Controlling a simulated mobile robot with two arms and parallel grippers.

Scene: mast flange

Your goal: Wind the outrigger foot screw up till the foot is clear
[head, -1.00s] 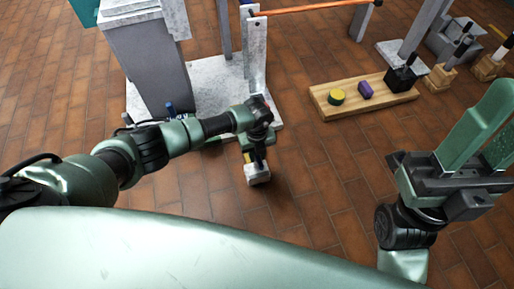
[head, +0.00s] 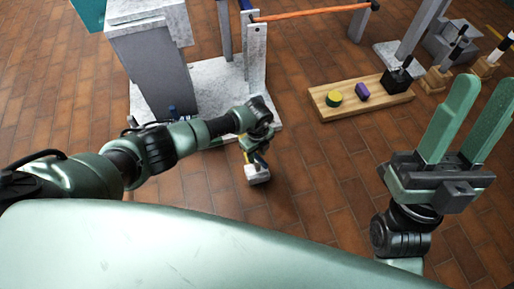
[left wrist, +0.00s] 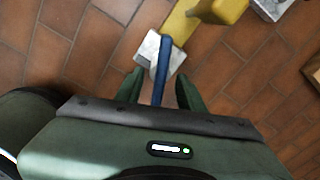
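The outrigger foot is a pale grey block (head: 257,174) on or just above the brick floor; any gap under it cannot be told. In the left wrist view the block (left wrist: 160,52) lies beyond my fingers, beside a yellow arm (left wrist: 185,22). A blue bar (left wrist: 163,70), perhaps the screw's handle, runs between my left gripper's fingers (left wrist: 160,88), with space on both sides. My left gripper (head: 257,155) is open around the bar, above the block; its fingers are mostly hidden in the head view. My right gripper (head: 470,120) is open and empty, pointing up at the right.
A grey mast base plate (head: 235,85) stands behind the left arm. A wooden board (head: 385,101) with a yellow-green cylinder (head: 334,99) and a purple piece (head: 362,90) lies to the right. The floor between the block and my right gripper is clear.

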